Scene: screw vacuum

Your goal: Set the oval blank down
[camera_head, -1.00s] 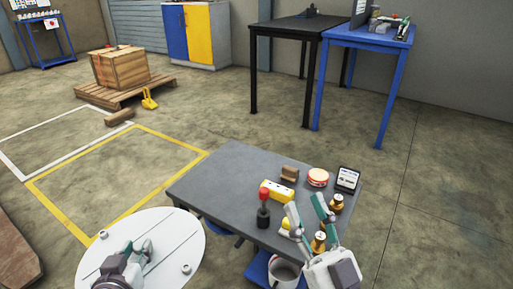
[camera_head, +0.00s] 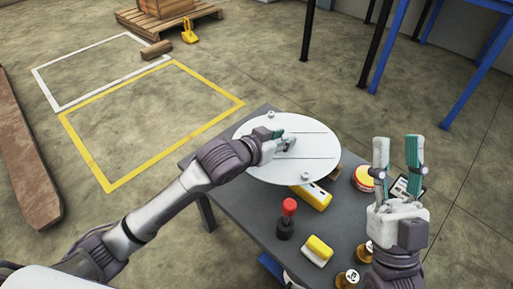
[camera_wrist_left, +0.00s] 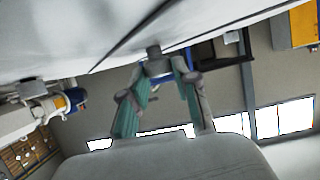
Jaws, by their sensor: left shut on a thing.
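The oval blank (camera_head: 312,158) is a white oval plate with small round knobs, over the far part of the grey table (camera_head: 243,222). My left gripper (camera_head: 285,143) is at its upper face in the head view, shut on it. In the left wrist view the fingers (camera_wrist_left: 158,70) close on a small grey knob under the white surface (camera_wrist_left: 60,45). The head view does not show clearly whether the blank touches the table or the things under it. My right gripper (camera_head: 397,152) is open and empty, fingers up, right of the blank.
A yellow box (camera_head: 314,197) is partly covered by the blank. A red-topped black tool (camera_head: 286,218), a yellow-white block (camera_head: 317,250), brass pieces (camera_head: 347,279) and a red-yellow round item (camera_head: 362,179) stand on the table. Floor inside the yellow outline (camera_head: 110,187) is clear.

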